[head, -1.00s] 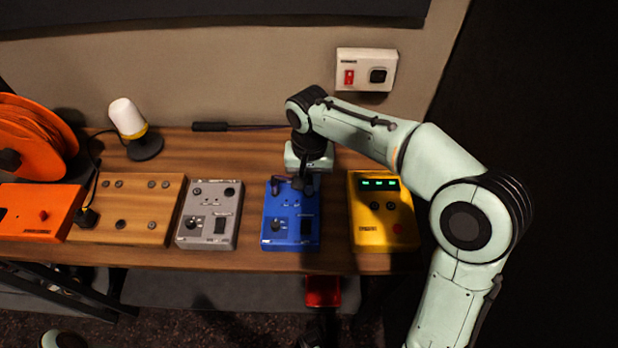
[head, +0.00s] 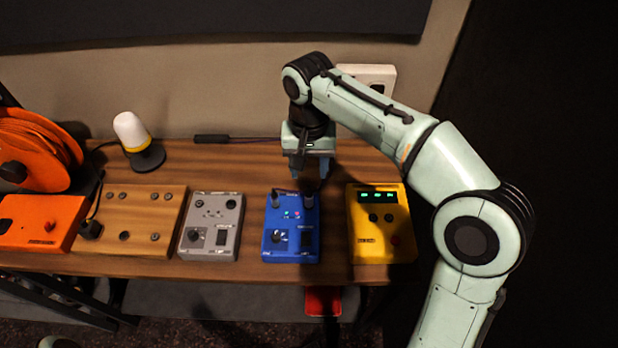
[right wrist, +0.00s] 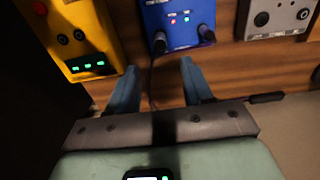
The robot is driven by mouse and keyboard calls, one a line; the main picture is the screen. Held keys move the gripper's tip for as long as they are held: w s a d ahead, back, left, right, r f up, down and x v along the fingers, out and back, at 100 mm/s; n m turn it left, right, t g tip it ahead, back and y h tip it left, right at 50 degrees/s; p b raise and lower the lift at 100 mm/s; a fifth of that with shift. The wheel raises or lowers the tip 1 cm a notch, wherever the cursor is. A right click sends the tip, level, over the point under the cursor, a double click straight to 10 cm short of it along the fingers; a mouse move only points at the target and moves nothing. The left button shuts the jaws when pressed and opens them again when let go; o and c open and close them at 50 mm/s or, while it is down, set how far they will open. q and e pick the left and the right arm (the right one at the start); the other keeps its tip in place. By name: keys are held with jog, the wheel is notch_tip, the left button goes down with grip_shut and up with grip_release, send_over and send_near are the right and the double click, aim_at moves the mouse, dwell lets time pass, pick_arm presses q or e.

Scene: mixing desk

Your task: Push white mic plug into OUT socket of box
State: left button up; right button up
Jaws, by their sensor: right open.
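The blue box (head: 291,243) sits on the desk with two dark plugs standing upright at its far edge, a left plug (head: 275,201) and a right plug (head: 307,200). Both also show in the right wrist view (right wrist: 160,42) (right wrist: 206,33). I cannot tell which is the white mic's plug, and the socket labels are too small to read. The white mic (head: 130,130), with a yellow band, stands on a black base at the back left. My right gripper (head: 309,172) is open and empty, behind and above the blue box, apart from the plugs.
A grey box (head: 211,241) stands left of the blue box and a yellow box (head: 381,246) right of it. A wooden box (head: 140,220), an orange box (head: 38,222) and an orange cable reel (head: 35,150) are further left. A thin cable runs along the back.

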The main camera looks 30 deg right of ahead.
jog(key=shift+r+p, duration=0.35)
jog(key=shift+r, duration=1.5)
